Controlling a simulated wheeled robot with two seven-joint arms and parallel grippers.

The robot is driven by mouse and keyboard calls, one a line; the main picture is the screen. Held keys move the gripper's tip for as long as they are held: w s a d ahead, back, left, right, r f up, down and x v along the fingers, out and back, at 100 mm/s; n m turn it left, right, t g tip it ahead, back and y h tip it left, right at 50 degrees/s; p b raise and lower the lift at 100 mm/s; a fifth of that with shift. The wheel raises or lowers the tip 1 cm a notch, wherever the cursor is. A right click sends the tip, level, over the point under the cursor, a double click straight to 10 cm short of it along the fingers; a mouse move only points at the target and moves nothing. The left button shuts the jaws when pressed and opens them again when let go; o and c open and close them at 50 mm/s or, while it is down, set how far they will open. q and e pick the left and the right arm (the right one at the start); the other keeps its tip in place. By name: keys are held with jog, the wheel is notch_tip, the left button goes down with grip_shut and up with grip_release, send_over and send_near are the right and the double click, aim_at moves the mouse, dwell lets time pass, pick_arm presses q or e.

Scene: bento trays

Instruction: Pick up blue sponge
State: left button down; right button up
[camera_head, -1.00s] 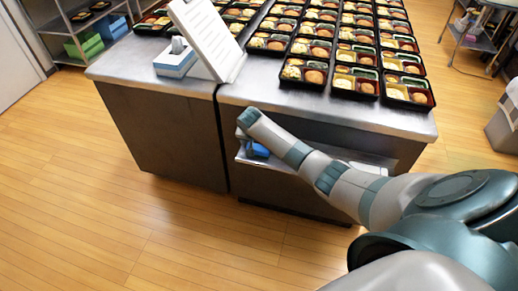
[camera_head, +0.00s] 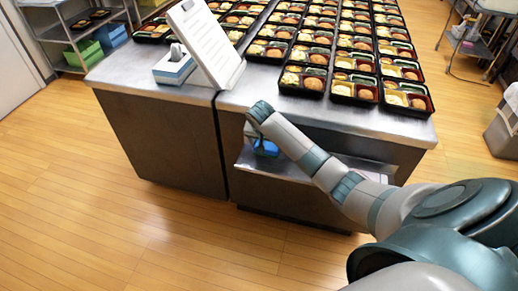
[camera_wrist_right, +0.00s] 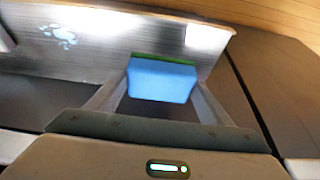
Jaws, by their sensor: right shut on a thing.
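The blue sponge (camera_wrist_right: 162,80), with a green layer along one edge, is between the two fingers of my right gripper (camera_wrist_right: 160,92) in the right wrist view. The fingers are shut on its sides. In the head view the sponge (camera_head: 266,149) shows as a small blue patch below my right wrist, over the lower metal shelf (camera_head: 300,172). My right arm hides most of that gripper (camera_head: 254,136) there. My left gripper is not in view.
The metal counter (camera_head: 262,86) above the shelf bears rows of bento trays (camera_head: 301,79), a tilted white board (camera_head: 206,45) and a tissue box (camera_head: 174,67). A grey bin (camera_head: 503,130) stands at the right. The wooden floor at the left is clear.

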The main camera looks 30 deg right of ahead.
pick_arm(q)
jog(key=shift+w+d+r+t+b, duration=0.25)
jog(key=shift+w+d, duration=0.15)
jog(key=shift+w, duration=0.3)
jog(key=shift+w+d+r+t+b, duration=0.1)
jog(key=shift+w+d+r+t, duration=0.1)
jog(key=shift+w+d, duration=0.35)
pick_arm(e)
jog(key=s+d+r, duration=0.4)
jog(key=s, duration=0.2)
jog(key=shift+s+d+r, duration=0.25)
jog(key=shift+r, duration=0.15)
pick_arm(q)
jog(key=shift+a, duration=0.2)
pick_arm(e)
jog(key=shift+o, duration=0.6)
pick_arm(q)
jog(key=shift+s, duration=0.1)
